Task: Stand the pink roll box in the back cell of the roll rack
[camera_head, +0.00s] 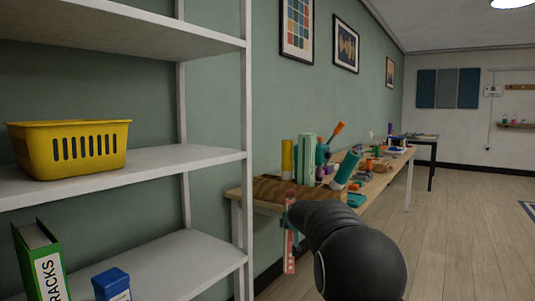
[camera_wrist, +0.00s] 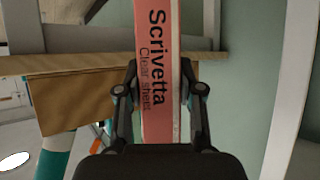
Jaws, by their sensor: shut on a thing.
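My gripper (camera_head: 291,232) is shut on the pink roll box (camera_head: 289,262), a long narrow box held roughly upright beside the near left end of the workbench. In the wrist view the box (camera_wrist: 157,50) runs up between the two fingers (camera_wrist: 160,92), with "Scrivetta Clear sheet" printed on its side. A tall pale green box (camera_head: 305,160) and a yellow upright roll (camera_head: 287,160) stand on the near end of the bench. My arm hides part of the bench front.
A white shelf unit (camera_head: 215,157) stands close on the left with a yellow basket (camera_head: 115,150), a green binder (camera_head: 40,265) and a blue box (camera_head: 111,283). The wooden workbench (camera_head: 378,183) holds many tools, including a teal-white tube (camera_head: 346,168). Floor on the right is clear.

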